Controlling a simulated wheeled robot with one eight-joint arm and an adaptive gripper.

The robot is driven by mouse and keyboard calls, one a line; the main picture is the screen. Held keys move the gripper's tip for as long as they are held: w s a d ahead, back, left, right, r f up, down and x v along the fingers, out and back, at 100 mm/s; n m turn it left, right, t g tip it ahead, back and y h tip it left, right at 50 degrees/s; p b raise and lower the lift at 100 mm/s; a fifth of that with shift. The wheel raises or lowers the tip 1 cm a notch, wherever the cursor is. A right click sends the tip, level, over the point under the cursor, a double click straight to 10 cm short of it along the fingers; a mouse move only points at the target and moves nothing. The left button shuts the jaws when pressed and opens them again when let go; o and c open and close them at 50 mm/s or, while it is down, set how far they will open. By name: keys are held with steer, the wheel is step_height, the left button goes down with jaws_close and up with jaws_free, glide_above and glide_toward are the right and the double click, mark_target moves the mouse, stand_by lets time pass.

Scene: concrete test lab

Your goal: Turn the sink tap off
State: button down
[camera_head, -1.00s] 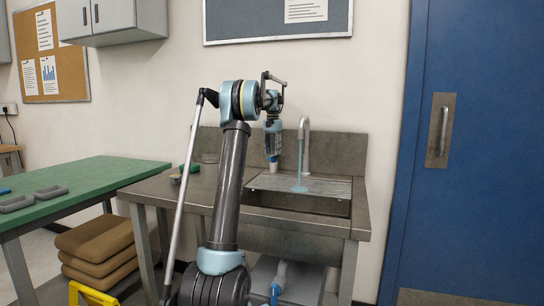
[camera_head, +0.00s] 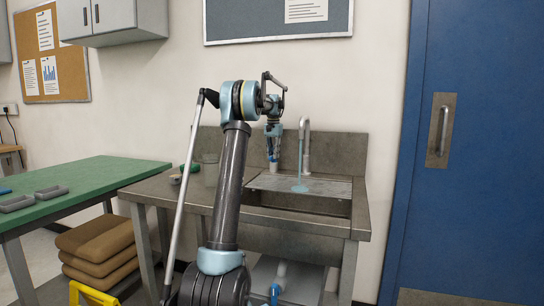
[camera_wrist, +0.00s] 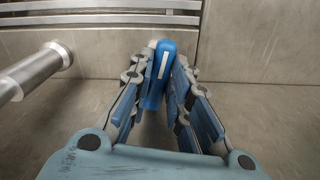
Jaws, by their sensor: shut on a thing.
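The sink (camera_head: 315,203) is set in a steel counter against the wall. Its tall curved tap spout (camera_head: 305,145) stands at the back, and a pale blue stream of water (camera_head: 299,165) falls from it into the basin. The spout also shows at the left in the wrist view (camera_wrist: 32,74). The tap handle has a blue grip with a pale stripe (camera_wrist: 157,75) and stands left of the spout in the head view. My gripper (camera_head: 273,152) points down over the handle. In the wrist view, its fingers (camera_wrist: 158,95) are shut on either side of the blue grip.
A steel backsplash (camera_head: 340,150) rises close behind the tap. A clear glass (camera_head: 211,172) and a small green item (camera_head: 194,168) stand on the counter's left. A green-topped table (camera_head: 100,180) with grey trays is further left. A blue door (camera_head: 480,150) is at right.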

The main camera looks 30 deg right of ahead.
steer(key=shift+w+a+m, duration=0.1)
steer(key=shift+m, duration=0.2)
steer(key=m, duration=0.3)
steer(key=shift+w+a, duration=0.1)
steer(key=shift+w, duration=0.05)
steer(key=shift+w+a+m, duration=0.1)
steer(key=shift+w+m, duration=0.05)
steer(key=shift+m, duration=0.85)
steer(key=shift+w+m, duration=0.1)
steer(key=shift+m, duration=0.9)
steer(key=c, duration=1.5)
jaws_free()
steer(key=shift+w, duration=0.1)
steer(key=shift+s, duration=0.2)
